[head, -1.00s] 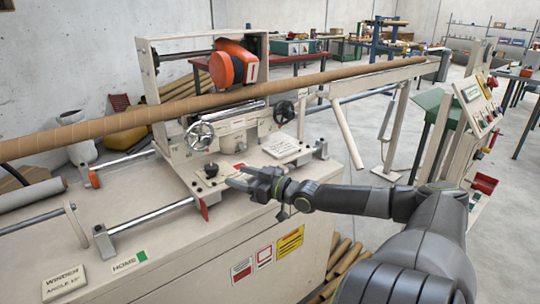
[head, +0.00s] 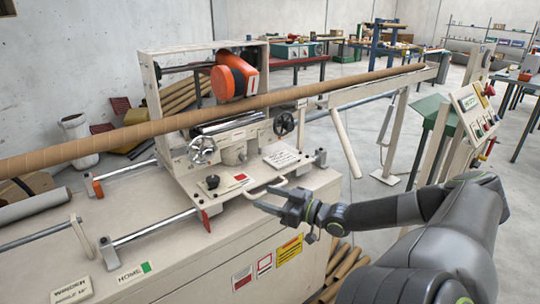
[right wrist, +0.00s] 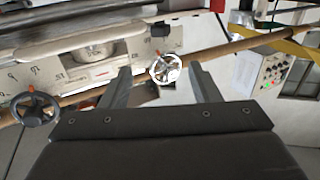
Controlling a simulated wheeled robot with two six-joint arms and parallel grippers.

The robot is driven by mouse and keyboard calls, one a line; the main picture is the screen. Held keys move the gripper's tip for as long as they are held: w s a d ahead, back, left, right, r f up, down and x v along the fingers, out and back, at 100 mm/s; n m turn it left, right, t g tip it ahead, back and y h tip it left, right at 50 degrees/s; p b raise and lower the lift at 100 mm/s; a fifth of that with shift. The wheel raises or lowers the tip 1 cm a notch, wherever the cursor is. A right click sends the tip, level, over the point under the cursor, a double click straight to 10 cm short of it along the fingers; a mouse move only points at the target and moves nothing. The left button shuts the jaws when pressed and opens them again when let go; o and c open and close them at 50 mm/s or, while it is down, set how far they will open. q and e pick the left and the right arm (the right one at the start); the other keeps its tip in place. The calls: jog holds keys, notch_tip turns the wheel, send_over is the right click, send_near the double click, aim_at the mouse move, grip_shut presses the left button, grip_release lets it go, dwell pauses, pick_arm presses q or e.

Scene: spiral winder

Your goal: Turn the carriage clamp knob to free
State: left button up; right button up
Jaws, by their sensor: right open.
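The black carriage clamp knob (head: 212,182) stands on the front plate of the cream carriage (head: 190,168), left of a small red-and-white label (head: 240,179). My right gripper (head: 268,199) is open and empty in front of the carriage's right part, to the right of the knob and apart from it. In the right wrist view, its two spread fingers (right wrist: 162,84) have nothing held between them; a silver handwheel (right wrist: 165,68) shows beyond. I cannot tell the knob surely in that view. My left gripper is out of view.
A pale bar handle (head: 266,190) sticks out at the carriage front, close to my right fingers. A long brown tube (head: 330,87) crosses above the carriage. A steel rail (head: 150,229) runs along the bench. A control panel (head: 478,110) stands at right.

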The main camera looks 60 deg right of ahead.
jog(key=a+f+n+g+y+p, duration=0.1)
jog(key=a+f+g+p, duration=0.1)
jog(key=a+f, duration=0.4)
jog(key=m+h+p, duration=0.3)
jog(key=m+h, duration=0.5)
jog(key=h, duration=0.4)
send_near(211, 178)
jog(key=x, duration=0.3)
jog(key=p+x, duration=0.1)
jog(key=x, duration=0.3)
jog(key=f+x, duration=0.1)
jog(key=x, duration=0.3)
jog(key=shift+w+d+p, duration=0.1)
jog(key=shift+d+p, duration=0.2)
jog(key=shift+p, duration=0.1)
jog(key=c, duration=1)
